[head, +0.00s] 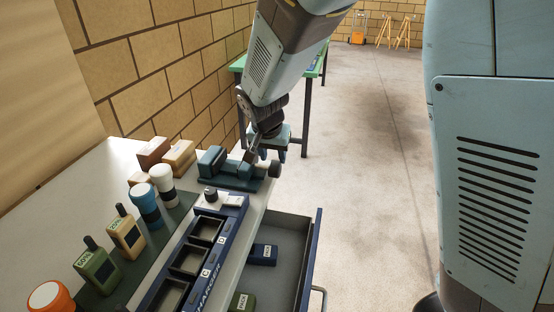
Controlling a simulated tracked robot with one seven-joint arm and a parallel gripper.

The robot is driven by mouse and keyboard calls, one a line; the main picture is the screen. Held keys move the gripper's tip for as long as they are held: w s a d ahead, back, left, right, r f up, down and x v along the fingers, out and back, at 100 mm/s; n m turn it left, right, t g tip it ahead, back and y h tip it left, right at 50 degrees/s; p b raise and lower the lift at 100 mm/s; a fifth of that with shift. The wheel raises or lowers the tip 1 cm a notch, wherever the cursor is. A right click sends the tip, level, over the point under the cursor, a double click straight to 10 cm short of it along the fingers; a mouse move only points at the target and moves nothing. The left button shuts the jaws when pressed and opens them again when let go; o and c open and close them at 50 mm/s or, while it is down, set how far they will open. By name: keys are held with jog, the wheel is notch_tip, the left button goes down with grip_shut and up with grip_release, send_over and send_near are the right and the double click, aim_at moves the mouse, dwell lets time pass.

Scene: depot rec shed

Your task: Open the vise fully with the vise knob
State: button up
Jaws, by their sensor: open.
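The blue vise (229,170) stands at the far right end of the white bench, with its jaws toward the left and its screw running right. The dark round vise knob (275,169) is at its right end, near the bench edge. My gripper (272,155) hangs from above, pointing down, just above and behind the knob. Its fingers are apart, and I see nothing held between them. My gripper partly overlaps the vise's screw side. How wide the vise jaws stand apart is hard to tell at this size.
A charger (160,294) with empty bays lies in front of the vise. An open drawer (287,232) juts out right below, holding batteries. Radios (126,236), white-topped bottles (161,178) and wooden blocks (178,157) stand left. A brick wall (180,70) rises behind; floor to the right is clear.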

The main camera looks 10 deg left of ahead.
aim_at(273, 168)
jog(key=shift+x, duration=3.25)
jog(key=shift+c, duration=0.2)
jog(key=c, duration=0.6)
jog(key=shift+a+r, duration=0.1)
jog(key=shift+a, duration=0.1)
jog(key=shift+d, duration=0.1)
jog(key=shift+c, duration=0.2)
jog(key=shift+s+t, duration=0.15)
jog(key=shift+t, duration=0.25)
jog(key=shift+s+t, duration=0.15)
jog(key=shift+t, duration=0.95)
jog(key=shift+s+t, duration=0.1)
jog(key=shift+t, duration=1)
jog(key=shift+f+t, duration=0.2)
jog(key=shift+t, duration=0.2)
